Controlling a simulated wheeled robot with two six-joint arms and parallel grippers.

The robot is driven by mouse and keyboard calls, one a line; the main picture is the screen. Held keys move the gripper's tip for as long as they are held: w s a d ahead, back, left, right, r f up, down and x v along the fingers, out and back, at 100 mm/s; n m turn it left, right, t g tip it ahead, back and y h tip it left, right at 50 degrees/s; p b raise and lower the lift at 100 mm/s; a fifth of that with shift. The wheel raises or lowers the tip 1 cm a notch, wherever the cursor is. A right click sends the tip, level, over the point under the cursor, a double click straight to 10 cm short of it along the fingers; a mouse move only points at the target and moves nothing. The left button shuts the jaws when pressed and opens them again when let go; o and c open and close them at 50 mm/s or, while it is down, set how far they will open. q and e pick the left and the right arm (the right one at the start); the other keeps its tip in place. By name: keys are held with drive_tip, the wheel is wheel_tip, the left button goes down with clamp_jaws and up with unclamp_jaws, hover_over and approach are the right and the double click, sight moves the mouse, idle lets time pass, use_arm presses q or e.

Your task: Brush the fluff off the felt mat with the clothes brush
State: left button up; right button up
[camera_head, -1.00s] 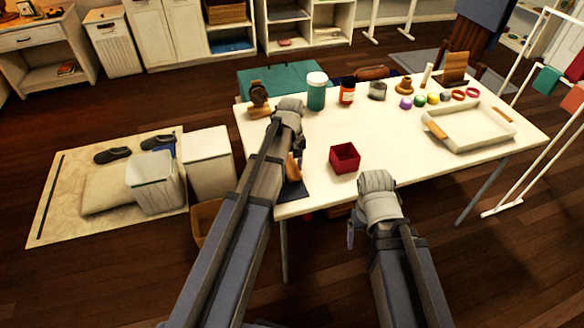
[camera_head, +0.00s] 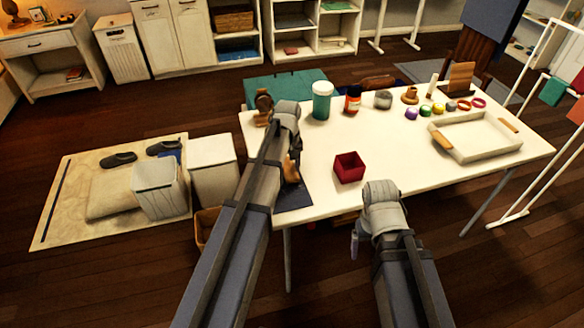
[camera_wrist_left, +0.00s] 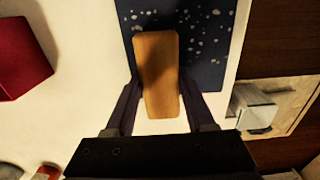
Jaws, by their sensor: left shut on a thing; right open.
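The felt mat (camera_head: 293,197) is a dark blue sheet at the near left corner of the white table, partly hidden by my left arm. In the left wrist view the mat (camera_wrist_left: 212,62) carries many white fluff specks. The clothes brush has a tan wooden back (camera_wrist_left: 158,75) and also shows beside my left arm in the head view (camera_head: 291,172). My left gripper (camera_wrist_left: 157,95) is shut on the brush, which is over the mat's edge. Whether its bristles touch the mat is hidden. My right gripper (camera_head: 358,240) is open and empty, pointing down off the table's near edge.
A red box (camera_head: 349,167) stands right of the mat. White bins (camera_head: 213,166) stand on the floor at left. The table's front middle is clear.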

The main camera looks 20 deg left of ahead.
sight(287, 176)
use_arm(q)
drive_tip(key=shift+s, duration=0.2)
drive_tip(key=shift+s+d, duration=0.45)
drive_tip(key=shift+s, duration=0.2)
drive_tip(key=shift+s+d, duration=0.4)
drive_tip(key=shift+s, duration=0.2)
drive_tip(key=shift+s+d+f, duration=0.1)
drive_tip(key=shift+s+d, duration=0.4)
drive_tip(key=shift+s, duration=0.25)
drive_tip(key=shift+s+d, duration=0.5)
drive_tip(key=shift+s, duration=0.2)
drive_tip(key=shift+s+d, duration=0.45)
drive_tip(key=shift+s, duration=0.25)
drive_tip(key=shift+s+d, duration=0.45)
drive_tip(key=shift+s, duration=0.2)
drive_tip(key=shift+s+a, duration=0.45)
drive_tip(key=shift+a, duration=0.2)
drive_tip(key=shift+w+a, duration=0.6)
drive_tip(key=shift+w, duration=0.3)
drive_tip(key=shift+w+a, duration=0.6)
drive_tip(key=shift+w, duration=0.35)
drive_tip(key=shift+w+a, duration=0.6)
drive_tip(key=shift+w, duration=0.3)
drive_tip(key=shift+w+a, duration=0.1)
drive_tip(key=shift+w, duration=0.05)
